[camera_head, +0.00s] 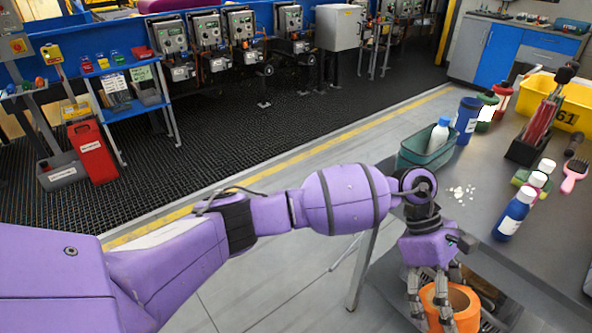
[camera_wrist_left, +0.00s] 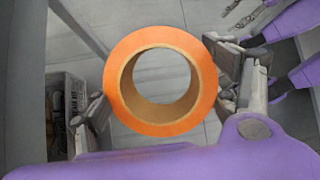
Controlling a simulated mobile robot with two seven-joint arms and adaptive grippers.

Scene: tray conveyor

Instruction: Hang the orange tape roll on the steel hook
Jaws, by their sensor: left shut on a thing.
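The orange tape roll (camera_head: 465,308) is low at the right in the head view, beside the dark table. My left gripper (camera_head: 430,300) points down and is shut on it. In the left wrist view the tape roll (camera_wrist_left: 117,97) faces the camera as a ring with a brown core, and floor shows through its hole. The left gripper's fingers (camera_wrist_left: 163,98) press on its outer rim from both sides. My right gripper (camera_wrist_left: 248,18) is at the upper right of that view, too small to tell open from shut. I see no steel hook in either view.
The dark table (camera_head: 470,225) holds a green bin (camera_head: 412,158), a blue bottle (camera_head: 514,215), a yellow crate (camera_head: 572,112), a pink brush (camera_head: 574,175) and other items. A table leg (camera_head: 361,270) stands near the roll. Grey floor (camera_head: 300,270) is open at lower middle.

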